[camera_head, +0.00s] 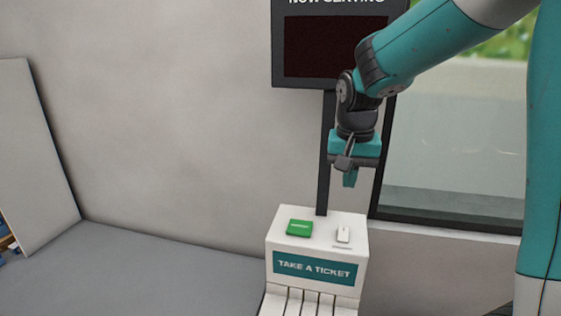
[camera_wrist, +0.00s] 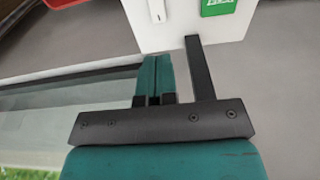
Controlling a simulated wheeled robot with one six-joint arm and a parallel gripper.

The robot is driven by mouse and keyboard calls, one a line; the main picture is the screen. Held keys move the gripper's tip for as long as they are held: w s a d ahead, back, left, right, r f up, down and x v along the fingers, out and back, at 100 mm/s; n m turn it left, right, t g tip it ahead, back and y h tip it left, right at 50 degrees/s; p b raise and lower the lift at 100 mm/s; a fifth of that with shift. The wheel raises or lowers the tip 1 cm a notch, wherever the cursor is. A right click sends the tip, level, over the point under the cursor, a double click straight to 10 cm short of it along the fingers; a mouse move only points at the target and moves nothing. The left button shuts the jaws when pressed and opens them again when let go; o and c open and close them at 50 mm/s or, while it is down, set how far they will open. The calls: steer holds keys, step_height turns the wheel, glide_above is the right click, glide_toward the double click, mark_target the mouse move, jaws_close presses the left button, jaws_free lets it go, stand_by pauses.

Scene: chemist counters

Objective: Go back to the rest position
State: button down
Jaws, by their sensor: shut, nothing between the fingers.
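My gripper (camera_head: 350,180) hangs from the teal arm, pointing down above the white ticket machine (camera_head: 276,240), apart from it. Its teal fingers (camera_wrist: 154,72) are together and hold nothing in the wrist view. The machine has a green button (camera_head: 299,228) and a small white piece beside a slot (camera_head: 343,235) on top, and a "TAKE A TICKET" label on its front. The green button (camera_wrist: 218,7) and the white piece (camera_wrist: 157,10) also show at the top of the wrist view.
A dark "NOW SERVING" screen (camera_head: 325,48) stands on a black post (camera_head: 325,155) behind the machine, close to my arm. A window (camera_head: 455,130) is at the right. A light panel (camera_head: 35,150) stands at the far left.

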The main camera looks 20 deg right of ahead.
steer(key=s+a+f+n+y+b, duration=0.2)
steer(key=s+a+f+n+b, duration=0.1)
steer(key=s+a+n, duration=0.4)
steer(key=s+a+f+n+y+b, duration=0.2)
steer(key=s+a+f+n+b, duration=0.2)
steer(key=s+a+n, duration=0.3)
steer(key=s+a+b, duration=0.1)
steer(key=s+a, duration=0.4)
steer(key=a, duration=0.2)
steer(key=shift+s+f+n+g+y, duration=0.2)
steer(key=shift+s+n+g+y, duration=0.15)
steer(key=shift+n+g+y, duration=0.05)
